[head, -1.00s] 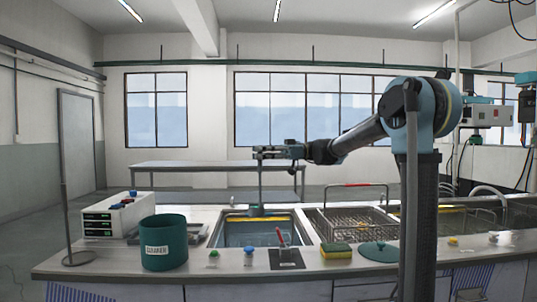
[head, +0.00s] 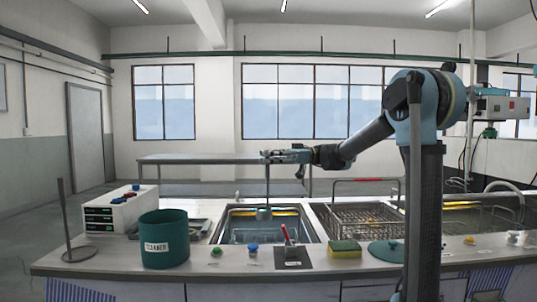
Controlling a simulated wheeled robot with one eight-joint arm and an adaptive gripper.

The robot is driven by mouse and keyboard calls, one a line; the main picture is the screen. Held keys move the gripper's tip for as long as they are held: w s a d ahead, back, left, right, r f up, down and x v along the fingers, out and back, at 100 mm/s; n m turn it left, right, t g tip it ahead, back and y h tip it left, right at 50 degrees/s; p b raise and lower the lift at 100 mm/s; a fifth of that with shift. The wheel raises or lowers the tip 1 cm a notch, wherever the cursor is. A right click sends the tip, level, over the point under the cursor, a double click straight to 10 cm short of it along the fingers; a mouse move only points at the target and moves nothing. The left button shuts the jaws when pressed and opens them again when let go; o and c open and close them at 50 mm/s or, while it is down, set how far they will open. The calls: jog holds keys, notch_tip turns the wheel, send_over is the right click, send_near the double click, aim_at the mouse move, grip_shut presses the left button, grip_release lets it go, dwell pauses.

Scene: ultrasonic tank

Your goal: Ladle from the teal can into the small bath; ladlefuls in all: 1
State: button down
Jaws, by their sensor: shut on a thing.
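The teal can (head: 164,252), an open round can with a white label, stands upright on the counter at left. The small bath (head: 227,238) is a sunken metal tank with liquid, right of the can. My gripper (head: 272,156) is shut on the upper end of a ladle (head: 267,185) high over the bath. The ladle's handle hangs about upright, and its teal bowl (head: 264,214) is over the back part of the bath. I cannot see what is in the bowl or in the can.
A wire basket (head: 352,222) sits right of the bath. Along the front edge are a red-handled tool on a dark plate (head: 292,262), a sponge (head: 344,250), a teal lid (head: 386,252) and small knobs. A control box (head: 120,212) and a rod stand (head: 68,225) are at left.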

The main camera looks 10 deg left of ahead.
jog(key=shift+s+a+f+t+h, duration=1.2)
jog(key=shift+s+a+f+h, duration=0.6)
jog(key=shift+a, duration=1.45)
jog(key=shift+s+a+f+t+h, duration=1.3)
jog(key=shift+s+a+h, duration=0.9)
jog(key=shift+a, duration=1.05)
jog(key=s+a+f+t+h, duration=0.1)
jog(key=f+h, duration=0.3)
jog(key=f, duration=0.4)
jog(key=s+a+f+t+h, duration=0.1)
jog(key=a+f+t+h, duration=0.2)
jog(key=f, duration=0.6)
jog(key=shift+s+a+f+t+h, duration=0.2)
jog(key=shift+s+a+t+h, duration=0.3)
jog(key=shift+h, duration=0.6)
jog(key=shift+w+d, duration=0.1)
